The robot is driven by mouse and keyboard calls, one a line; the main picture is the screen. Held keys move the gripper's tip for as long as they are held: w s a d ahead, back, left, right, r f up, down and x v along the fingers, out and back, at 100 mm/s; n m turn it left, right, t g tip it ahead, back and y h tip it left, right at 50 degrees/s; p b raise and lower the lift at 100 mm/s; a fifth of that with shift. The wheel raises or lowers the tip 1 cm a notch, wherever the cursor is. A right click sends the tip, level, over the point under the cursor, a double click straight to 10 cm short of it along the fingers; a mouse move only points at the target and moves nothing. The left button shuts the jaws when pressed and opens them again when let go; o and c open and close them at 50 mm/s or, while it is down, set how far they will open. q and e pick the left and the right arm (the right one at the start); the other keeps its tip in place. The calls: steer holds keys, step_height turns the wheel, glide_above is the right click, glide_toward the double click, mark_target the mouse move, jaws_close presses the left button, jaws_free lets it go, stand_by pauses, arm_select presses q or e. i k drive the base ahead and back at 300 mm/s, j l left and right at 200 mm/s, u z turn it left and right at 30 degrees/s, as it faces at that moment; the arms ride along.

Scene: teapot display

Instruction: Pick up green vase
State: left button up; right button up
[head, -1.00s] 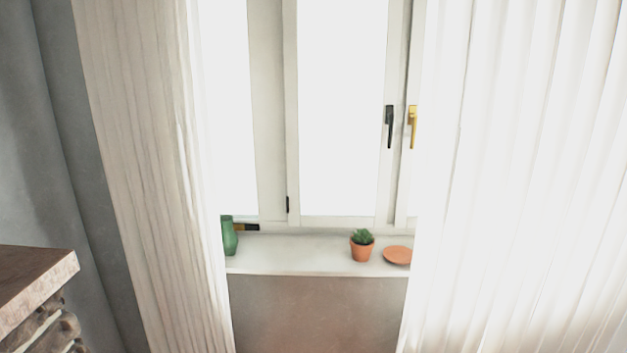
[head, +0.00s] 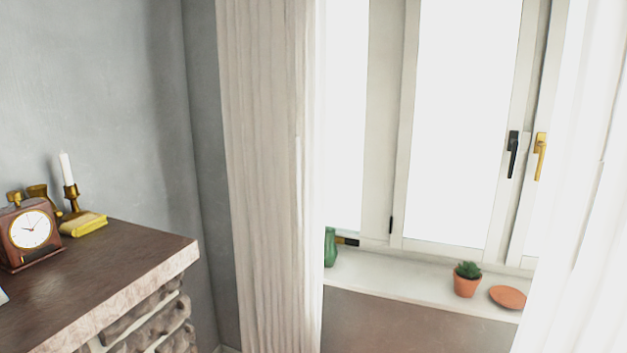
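The green vase (head: 330,247) stands on the left end of the white window sill (head: 400,283). Its left side is hidden behind the pale left curtain (head: 268,180). Neither of my grippers shows in the head view.
A potted cactus (head: 467,280) and an orange saucer (head: 508,297) sit further right on the sill. A dark object (head: 347,241) lies behind the vase. At left, a stone-edged mantel (head: 110,270) carries a clock (head: 28,232), a candlestick (head: 71,195) and a yellow book (head: 83,223). The right curtain (head: 590,200) hangs at right.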

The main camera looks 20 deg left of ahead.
mark_target(330, 252)
steer(key=u, duration=0.55)
steer(key=i+l+u, duration=0.25)
steer(key=u, duration=0.25)
steer(key=i+l+u, duration=0.15)
steer(key=l+u, duration=0.35)
steer(key=i+l+u, duration=0.15)
steer(key=l+u, duration=0.15)
steer(key=u, duration=0.15)
